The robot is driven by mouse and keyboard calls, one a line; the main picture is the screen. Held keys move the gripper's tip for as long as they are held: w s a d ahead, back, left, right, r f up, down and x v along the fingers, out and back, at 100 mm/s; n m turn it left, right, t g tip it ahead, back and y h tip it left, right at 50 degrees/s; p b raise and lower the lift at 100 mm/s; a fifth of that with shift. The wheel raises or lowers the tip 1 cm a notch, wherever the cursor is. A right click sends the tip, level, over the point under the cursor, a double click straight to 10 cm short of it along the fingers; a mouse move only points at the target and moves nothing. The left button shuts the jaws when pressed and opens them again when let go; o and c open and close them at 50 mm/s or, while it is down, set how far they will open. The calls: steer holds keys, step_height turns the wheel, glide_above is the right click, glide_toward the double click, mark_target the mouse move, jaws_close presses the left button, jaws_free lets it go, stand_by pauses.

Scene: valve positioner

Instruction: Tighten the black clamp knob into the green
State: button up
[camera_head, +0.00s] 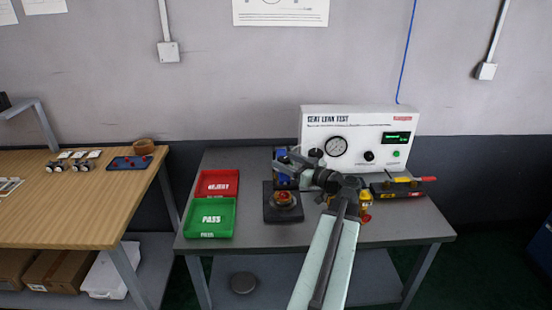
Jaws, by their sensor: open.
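My gripper (279,160) is open, at the left end of my arm. It is above and behind a dark clamp fixture (268,212) on the grey bench. A red and brass round part (284,199) sits on the fixture. A blue upright part (281,178) shows behind and below my gripper, partly covered by it. I cannot make out the black clamp knob for certain; my gripper and wrist cover the fixture's upper part. No green mark on the fixture can be made out.
A white seat leak test panel (435,127) with a gauge (336,146) stands at the back. A red reject tray (219,184) and a green pass tray (210,218) lie left. A dark tool holder (411,189) is right.

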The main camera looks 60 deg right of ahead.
steer(key=w, duration=0.4)
steer(key=shift+w+d, duration=0.15)
steer(key=shift+d, duration=0.2)
jaws_close()
steer(key=shift+a+m+h, duration=0.1)
steer(key=shift+m+h, duration=0.4)
steer(key=shift+h, duration=0.2)
steer(key=shift+d+m+g+h, duration=0.3)
steer(key=shift+m+h, duration=0.1)
steer(key=shift+h, duration=0.2)
jaws_free()
